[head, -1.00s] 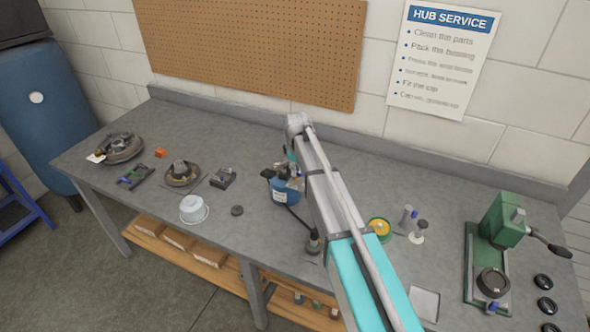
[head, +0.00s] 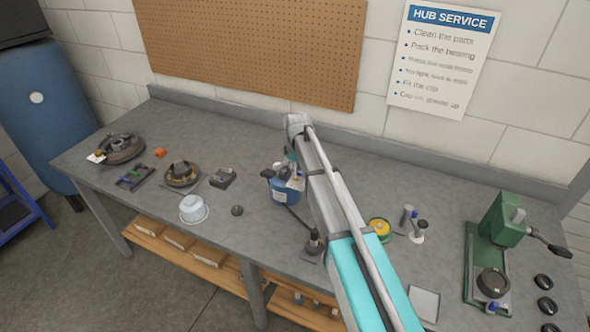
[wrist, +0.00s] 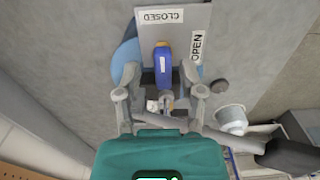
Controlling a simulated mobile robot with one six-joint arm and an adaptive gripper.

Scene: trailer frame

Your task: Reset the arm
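My arm (head: 330,200) reaches across the bench from the lower right, its wrist end over a blue container (head: 284,196). In the wrist view my gripper (wrist: 162,92) is open, with its two fingers spread apart. Between and beyond the fingers is a blue lever handle (wrist: 163,62) on a grey plate marked CLOSED (wrist: 159,16) and OPEN (wrist: 197,47). The handle points toward the CLOSED label. Clear gaps show between it and both fingers. In the head view the gripper is mostly hidden behind the wrist, and its height above the handle is hard to tell.
A white cup (head: 193,209), a hub part (head: 183,174) and a small dark tray (head: 134,177) stand left on the bench. A yellow-green tin (head: 380,229) and a green press (head: 497,230) stand right. The pegboard wall (head: 255,45) is behind. Bare bench lies toward the back.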

